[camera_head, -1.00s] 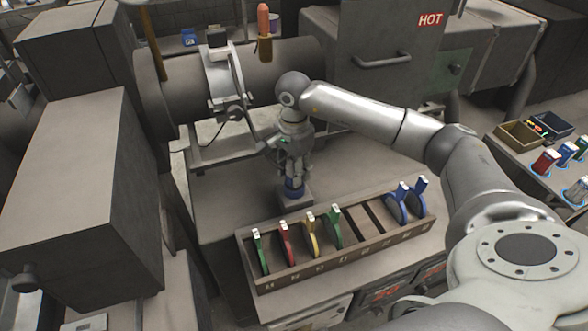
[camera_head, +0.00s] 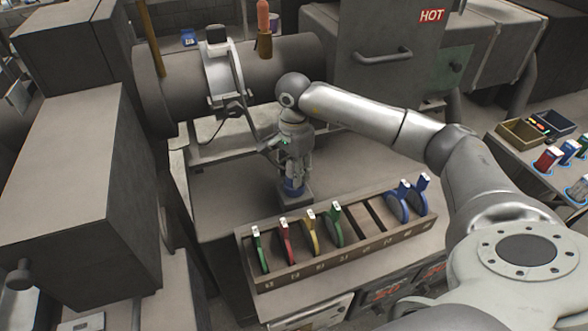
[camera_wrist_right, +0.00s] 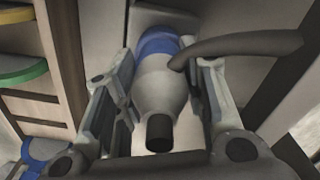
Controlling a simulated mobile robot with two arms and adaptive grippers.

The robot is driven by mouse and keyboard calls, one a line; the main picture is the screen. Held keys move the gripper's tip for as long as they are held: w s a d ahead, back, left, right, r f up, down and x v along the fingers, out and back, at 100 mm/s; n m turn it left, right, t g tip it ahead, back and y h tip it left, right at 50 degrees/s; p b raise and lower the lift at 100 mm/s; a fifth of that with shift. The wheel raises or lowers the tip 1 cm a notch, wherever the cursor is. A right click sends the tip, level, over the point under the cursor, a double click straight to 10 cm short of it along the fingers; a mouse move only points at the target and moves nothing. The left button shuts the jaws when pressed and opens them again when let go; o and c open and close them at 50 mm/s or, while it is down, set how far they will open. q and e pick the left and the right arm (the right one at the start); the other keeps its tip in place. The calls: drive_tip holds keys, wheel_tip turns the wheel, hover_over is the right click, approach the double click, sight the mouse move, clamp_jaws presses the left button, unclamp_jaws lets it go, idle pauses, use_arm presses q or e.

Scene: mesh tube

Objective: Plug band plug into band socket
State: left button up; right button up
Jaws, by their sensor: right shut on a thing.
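My right gripper (camera_head: 293,180) points down over the bench and is shut on the band plug. In the right wrist view the band plug (camera_wrist_right: 158,90) is a pale grey rounded body with a dark end, between the two fingers. A dark grey cable runs from its side to the right. I cannot tell how deep the plug sits. My left gripper is not in view.
A rack (camera_head: 345,255) with green, red, yellow and blue discs stands just in front of the gripper. A large dark tube (camera_head: 285,60) with a pale band (camera_head: 218,75) lies behind. A box marked HOT (camera_head: 375,30) stands at the back.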

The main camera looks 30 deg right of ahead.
drive_tip(key=shift+f, duration=0.15)
drive_tip(key=o, duration=1)
drive_tip(key=shift+o, duration=0.2)
wheel_tip(320, 180, up, 12)
drive_tip(key=shift+r, duration=0.1)
